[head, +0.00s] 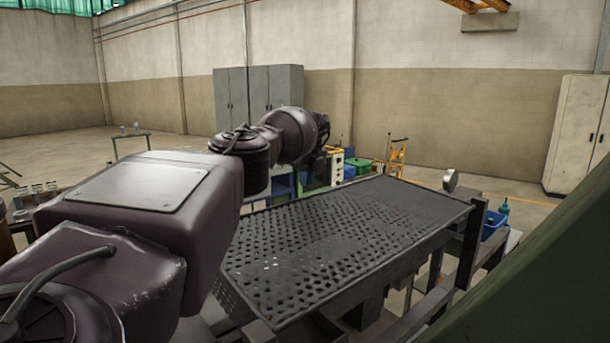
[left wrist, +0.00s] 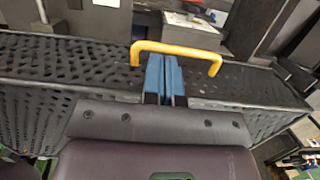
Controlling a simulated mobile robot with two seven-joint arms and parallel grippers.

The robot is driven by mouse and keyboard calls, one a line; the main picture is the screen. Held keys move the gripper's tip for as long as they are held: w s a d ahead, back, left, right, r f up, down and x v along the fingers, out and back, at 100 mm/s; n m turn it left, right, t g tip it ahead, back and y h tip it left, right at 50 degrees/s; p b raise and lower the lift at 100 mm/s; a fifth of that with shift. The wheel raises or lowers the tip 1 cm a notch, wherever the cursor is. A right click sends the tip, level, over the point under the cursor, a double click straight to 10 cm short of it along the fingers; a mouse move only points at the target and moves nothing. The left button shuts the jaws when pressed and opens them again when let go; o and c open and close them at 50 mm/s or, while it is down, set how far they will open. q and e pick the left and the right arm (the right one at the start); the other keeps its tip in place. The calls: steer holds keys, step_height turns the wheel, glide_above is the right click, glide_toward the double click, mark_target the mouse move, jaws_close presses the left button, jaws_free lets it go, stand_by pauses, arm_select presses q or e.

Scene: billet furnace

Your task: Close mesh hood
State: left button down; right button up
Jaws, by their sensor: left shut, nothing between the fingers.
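The mesh hood is a dark perforated cover. In the head view its broad top (head: 330,235) lies roughly flat over a frame, with a perforated side at its near left. In the left wrist view the mesh (left wrist: 60,62) runs across the picture, and a yellow bar handle (left wrist: 177,50) stands on it. My left gripper (left wrist: 163,58) has its blue fingers together and empty, with the tips at the middle of the handle bar. I cannot tell whether they touch it. In the head view my left arm hides part of the hood, and the handle is not visible. My right gripper is not in view.
A dark green surface (head: 545,275) fills the lower right. A blue bin (head: 493,224) and a bottle (head: 504,207) stand beyond the hood's right end. Grey cabinets (head: 258,92) stand at the back wall, and a pale cabinet (head: 578,135) at right. Open floor lies behind.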

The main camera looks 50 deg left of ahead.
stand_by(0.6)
arm_select(q)
steer(key=v, duration=1)
steer(key=shift+r, duration=0.3)
steer(key=shift+d+f, duration=0.1)
steer(key=shift+d, duration=0.05)
